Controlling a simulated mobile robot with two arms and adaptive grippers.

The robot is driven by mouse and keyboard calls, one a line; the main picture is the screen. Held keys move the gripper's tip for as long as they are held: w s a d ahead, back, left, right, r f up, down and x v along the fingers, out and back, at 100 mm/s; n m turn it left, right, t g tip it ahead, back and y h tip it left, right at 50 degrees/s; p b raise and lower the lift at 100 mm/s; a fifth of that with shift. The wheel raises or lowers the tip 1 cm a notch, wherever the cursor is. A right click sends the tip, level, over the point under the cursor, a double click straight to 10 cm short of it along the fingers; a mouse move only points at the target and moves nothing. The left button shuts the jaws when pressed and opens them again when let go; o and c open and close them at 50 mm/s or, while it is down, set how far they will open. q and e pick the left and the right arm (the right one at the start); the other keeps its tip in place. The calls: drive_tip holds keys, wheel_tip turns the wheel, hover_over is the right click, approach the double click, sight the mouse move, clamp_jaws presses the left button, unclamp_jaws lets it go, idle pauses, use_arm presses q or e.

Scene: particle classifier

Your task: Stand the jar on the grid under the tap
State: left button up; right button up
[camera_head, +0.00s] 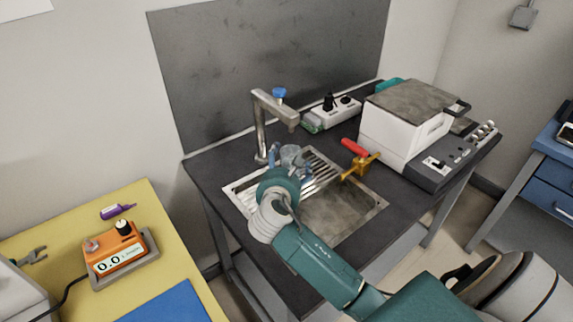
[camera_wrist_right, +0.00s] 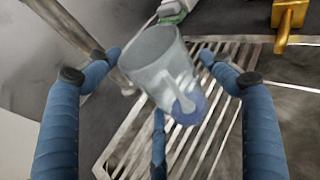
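The jar (camera_head: 291,155) is a translucent grey cup over the ribbed metal grid (camera_head: 318,166), near the foot of the tap (camera_head: 261,130). In the right wrist view the jar (camera_wrist_right: 158,68) looks tilted, with a blue patch low on its side. My right gripper (camera_head: 291,163) has its blue fingers spread around the jar. In the right wrist view a narrow gap shows on the right side of the gripper (camera_wrist_right: 160,70); contact on the left cannot be told. Whether the jar's base touches the grid (camera_wrist_right: 215,120) is unclear.
The sink basin (camera_head: 345,215) is right of my arm. A brass valve with a red handle (camera_head: 354,148) stands behind the basin, close to the grid. A white machine (camera_head: 395,130) and a control box (camera_head: 333,110) occupy the bench's back and right. A yellow table (camera_head: 60,240) is at left.

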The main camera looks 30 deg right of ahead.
drive_tip(key=shift+r, duration=0.1)
drive_tip(key=v, duration=1.2)
